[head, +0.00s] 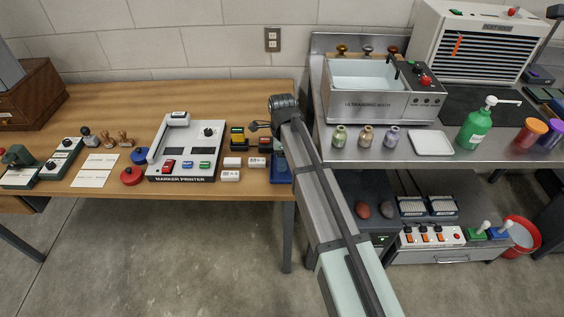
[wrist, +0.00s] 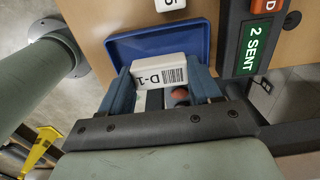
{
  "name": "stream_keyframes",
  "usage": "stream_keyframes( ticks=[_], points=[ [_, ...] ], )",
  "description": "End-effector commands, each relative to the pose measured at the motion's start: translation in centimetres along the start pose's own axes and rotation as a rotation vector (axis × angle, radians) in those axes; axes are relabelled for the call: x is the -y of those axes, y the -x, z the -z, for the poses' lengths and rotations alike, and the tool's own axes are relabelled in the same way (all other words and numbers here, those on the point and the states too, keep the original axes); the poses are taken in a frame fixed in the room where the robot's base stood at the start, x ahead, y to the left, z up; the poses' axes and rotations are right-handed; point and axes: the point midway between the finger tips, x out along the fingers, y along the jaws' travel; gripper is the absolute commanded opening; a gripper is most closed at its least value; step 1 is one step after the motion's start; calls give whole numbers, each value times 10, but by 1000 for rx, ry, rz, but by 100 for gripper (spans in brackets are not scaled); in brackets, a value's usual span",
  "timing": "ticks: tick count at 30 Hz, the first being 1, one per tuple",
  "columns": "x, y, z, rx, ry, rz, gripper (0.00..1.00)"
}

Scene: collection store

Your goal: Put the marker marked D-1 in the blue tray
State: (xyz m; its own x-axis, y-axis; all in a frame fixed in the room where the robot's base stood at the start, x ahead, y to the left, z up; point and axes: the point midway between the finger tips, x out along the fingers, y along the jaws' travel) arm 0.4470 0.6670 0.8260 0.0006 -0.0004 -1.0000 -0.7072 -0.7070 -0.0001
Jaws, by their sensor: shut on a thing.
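The white marker (wrist: 158,78) reads D-1 beside a barcode in the wrist view. My gripper (wrist: 163,84) is shut on it, with one blue-grey finger at each end. The blue tray (wrist: 131,45) lies beyond and beneath the marker, its far rim and side walls showing. The marker overlaps the tray's inside in this view; I cannot tell whether it touches the tray floor. In the head view the blue tray (head: 281,177) sits at the table's right front edge, partly covered by my arm. The marker held and my fingertips are hidden there.
Other white markers (head: 231,175) lie left of the tray, near the marker printer (head: 184,148). In the wrist view a dark box with a green "2 SENT" label (wrist: 253,48) stands close right of the tray. The steel bench (head: 342,152) is to the right across a gap.

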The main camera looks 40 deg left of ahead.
Motion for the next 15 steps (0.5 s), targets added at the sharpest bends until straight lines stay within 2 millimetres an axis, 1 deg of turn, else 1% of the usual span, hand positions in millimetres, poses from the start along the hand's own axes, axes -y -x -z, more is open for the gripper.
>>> stream_keyframes(
  ticks=[3,6,15],
  points=[
    [0,-17,0,0,0,-1,33],
    [0,-24,0,0,0,-1,33],
    [0,-26,0,0,0,0,33]
  ],
)
